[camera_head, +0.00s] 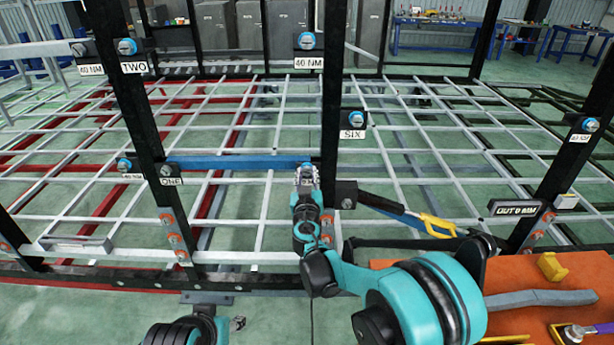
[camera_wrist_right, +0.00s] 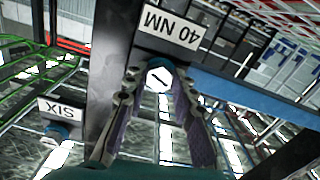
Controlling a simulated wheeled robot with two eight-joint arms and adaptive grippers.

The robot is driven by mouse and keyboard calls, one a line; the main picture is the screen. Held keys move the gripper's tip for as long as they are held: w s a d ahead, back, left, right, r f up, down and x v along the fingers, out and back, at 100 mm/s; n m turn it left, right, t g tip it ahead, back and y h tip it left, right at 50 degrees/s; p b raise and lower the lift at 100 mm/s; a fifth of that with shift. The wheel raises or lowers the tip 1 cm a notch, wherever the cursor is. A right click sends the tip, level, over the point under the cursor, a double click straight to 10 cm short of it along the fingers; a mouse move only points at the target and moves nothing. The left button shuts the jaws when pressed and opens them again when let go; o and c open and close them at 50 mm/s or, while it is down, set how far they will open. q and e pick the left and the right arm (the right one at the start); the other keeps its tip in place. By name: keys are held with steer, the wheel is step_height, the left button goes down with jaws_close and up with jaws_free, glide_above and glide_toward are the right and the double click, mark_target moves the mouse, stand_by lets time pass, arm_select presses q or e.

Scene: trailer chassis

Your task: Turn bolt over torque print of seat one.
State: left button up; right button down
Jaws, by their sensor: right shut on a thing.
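My right gripper (camera_head: 307,178) is at the right end of the blue bar (camera_head: 240,162), by a dark post. In the right wrist view its fingers (camera_wrist_right: 160,95) are shut around a bolt (camera_wrist_right: 159,77) with a pale face and a dark line across it. Beside that bolt is a print reading 40 NM (camera_wrist_right: 172,27), upside down in this view. The ONE print (camera_head: 170,181) sits at the bar's left end under a bolt (camera_head: 166,170). Another bolt (camera_head: 124,165) is left of it, over a small print. My left gripper (camera_head: 238,323) is low near the bottom edge; its jaws are unclear.
The SIX print (camera_head: 352,134) with its bolt (camera_head: 357,118) is on the same post, to the right. The TWO print (camera_head: 134,67) is upper left. An orange table (camera_head: 510,270) with tools and an OUT 0 NM readout (camera_head: 517,209) stand at the right.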

steer(key=m, duration=0.3)
steer(key=shift+m, duration=2.2)
steer(key=c, duration=1.2)
jaws_free()
steer(key=shift+s, duration=0.1)
steer(key=s, duration=1.2)
